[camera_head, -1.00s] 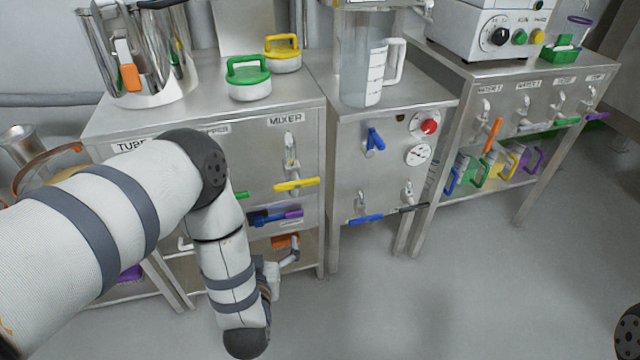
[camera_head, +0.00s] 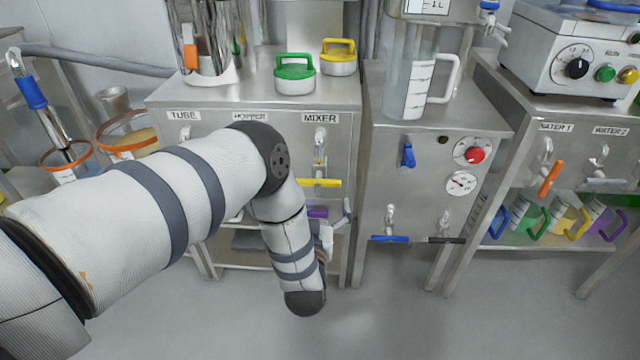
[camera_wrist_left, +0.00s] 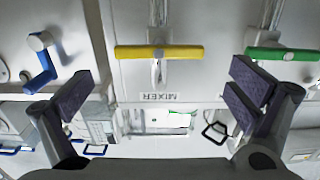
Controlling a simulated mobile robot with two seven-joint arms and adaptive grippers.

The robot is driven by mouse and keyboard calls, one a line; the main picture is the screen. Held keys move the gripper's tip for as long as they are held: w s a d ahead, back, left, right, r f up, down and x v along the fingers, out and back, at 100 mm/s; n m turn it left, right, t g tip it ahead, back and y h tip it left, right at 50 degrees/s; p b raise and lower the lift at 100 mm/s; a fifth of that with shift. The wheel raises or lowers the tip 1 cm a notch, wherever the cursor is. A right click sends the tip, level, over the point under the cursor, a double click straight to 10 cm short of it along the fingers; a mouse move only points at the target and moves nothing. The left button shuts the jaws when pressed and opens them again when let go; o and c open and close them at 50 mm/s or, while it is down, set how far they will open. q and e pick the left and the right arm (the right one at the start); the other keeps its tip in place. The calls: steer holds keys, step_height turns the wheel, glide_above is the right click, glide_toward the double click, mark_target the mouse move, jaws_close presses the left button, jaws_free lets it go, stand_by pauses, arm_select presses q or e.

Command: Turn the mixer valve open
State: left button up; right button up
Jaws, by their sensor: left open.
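The mixer valve has a yellow bar handle (camera_head: 322,183) below the MIXER label (camera_head: 320,118) on the steel cabinet front. The handle lies crosswise. In the left wrist view, which is upside down, the yellow handle (camera_wrist_left: 135,52) shows in front of the jaws, level and unheld. My left gripper (camera_wrist_left: 155,95) is open and empty, its dark pads wide apart on either side. In the head view my left gripper (camera_head: 330,225) sits below the handle, partly hidden by my forearm. My right gripper is not in view.
A green valve handle (camera_wrist_left: 283,54) is beside the yellow one in the wrist view. The neighbouring cabinet carries a blue handle (camera_head: 408,155), a red knob (camera_head: 477,155) and a gauge (camera_head: 461,183). Green (camera_head: 295,78) and yellow lids (camera_head: 339,58) lie on top. The floor in front is clear.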

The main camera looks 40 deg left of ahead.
mark_target(318, 184)
arm_select(q)
steer(key=b+x, duration=0.1)
steer(key=x, duration=0.6)
steer(key=shift+w, duration=0.1)
steer(key=shift+c, duration=0.6)
steer(key=c, duration=0.8)
steer(key=shift+o, duration=0.2)
